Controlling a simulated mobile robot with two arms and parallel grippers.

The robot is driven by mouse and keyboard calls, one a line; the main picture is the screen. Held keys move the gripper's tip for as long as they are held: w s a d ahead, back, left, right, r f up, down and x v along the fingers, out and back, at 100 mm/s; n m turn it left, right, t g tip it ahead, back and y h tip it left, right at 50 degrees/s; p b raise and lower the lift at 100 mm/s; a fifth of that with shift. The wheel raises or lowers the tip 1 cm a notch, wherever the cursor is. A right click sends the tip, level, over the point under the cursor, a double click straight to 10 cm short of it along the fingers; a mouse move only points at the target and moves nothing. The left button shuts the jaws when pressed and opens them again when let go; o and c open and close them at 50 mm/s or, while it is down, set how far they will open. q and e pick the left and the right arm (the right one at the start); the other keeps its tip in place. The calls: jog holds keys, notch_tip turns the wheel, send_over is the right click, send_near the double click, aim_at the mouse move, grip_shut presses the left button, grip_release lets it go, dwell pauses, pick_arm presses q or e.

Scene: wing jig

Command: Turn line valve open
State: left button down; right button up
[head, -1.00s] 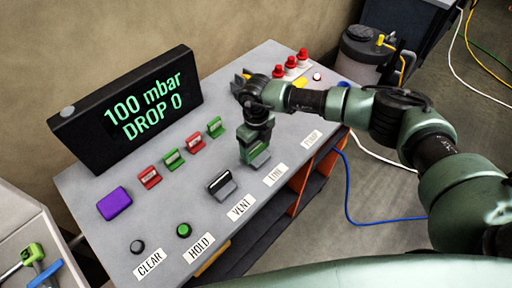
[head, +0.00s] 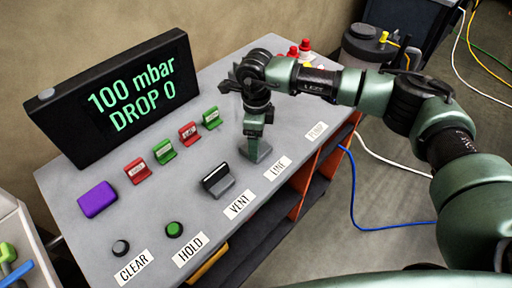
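The line valve (head: 257,153) is a small grey block behind the LINE label (head: 278,168). Its upper part is hidden by my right gripper (head: 254,132), which points down onto it from above. I cannot tell whether the fingers touch the handle or are closed on it, nor how the handle is turned. My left gripper is not in view. The black display (head: 115,100) reads "100 mbar DROP 0" in green.
The vent valve (head: 218,181), with a black handle, stands just left of the line valve. Red knobs (head: 293,52) are at the back.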

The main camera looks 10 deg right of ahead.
jog(key=n+b, duration=0.6)
jog(key=b, duration=0.1)
jog(key=shift+w+f+n, duration=0.1)
jog(key=shift+f+n, duration=0.05)
jog(key=shift+n, duration=0.15)
jog(key=n+b, duration=0.2)
jog(key=b, duration=0.1)
jog(key=shift+n, duration=0.4)
jog(key=shift+r+n+b, duration=0.25)
jog(key=shift+n+b, duration=0.3)
jog(key=shift+n, duration=0.25)
jog(key=shift+r, duration=0.1)
jog(key=o, duration=1.4)
